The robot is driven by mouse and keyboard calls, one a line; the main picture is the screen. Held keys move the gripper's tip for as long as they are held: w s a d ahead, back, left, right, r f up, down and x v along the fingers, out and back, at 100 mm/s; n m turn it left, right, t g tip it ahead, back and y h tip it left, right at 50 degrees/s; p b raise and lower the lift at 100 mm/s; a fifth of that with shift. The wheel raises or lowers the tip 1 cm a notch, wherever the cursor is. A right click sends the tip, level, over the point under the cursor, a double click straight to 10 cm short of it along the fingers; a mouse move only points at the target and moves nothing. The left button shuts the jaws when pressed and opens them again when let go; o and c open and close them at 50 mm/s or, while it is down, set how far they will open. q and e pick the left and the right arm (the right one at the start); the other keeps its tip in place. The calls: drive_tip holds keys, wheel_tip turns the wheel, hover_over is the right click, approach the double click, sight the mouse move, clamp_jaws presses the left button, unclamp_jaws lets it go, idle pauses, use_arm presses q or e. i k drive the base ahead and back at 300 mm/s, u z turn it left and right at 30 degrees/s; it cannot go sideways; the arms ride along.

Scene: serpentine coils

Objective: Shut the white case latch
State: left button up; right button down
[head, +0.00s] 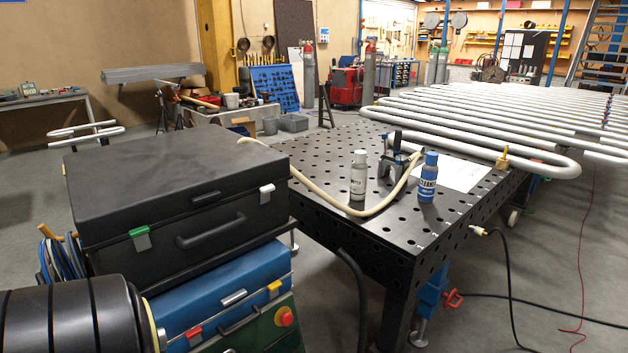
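The white latch (266,190) is a small light tab on the front of the black case (180,180), near its right end at the lid seam. A grey plate shows under its white top edge. I cannot tell from this view whether the latch is open or shut. The case lid is down. A green latch (140,236) sits on the same front face towards the left, with the black carry handle (210,232) between the two latches. Neither of my grippers is in view, and nothing is seen touching the white latch.
The black case rests on a blue case (215,290) with red and yellow latches, above a green box with a red knob (285,316). A perforated black table (330,165) stands close right, with two bottles and a pale hose. A ribbed black cylinder (75,318) fills the lower left.

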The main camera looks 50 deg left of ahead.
sight(265, 191)
drive_tip(key=u, duration=0.85)
drive_tip(key=i, duration=1)
drive_tip(key=u, duration=1.1)
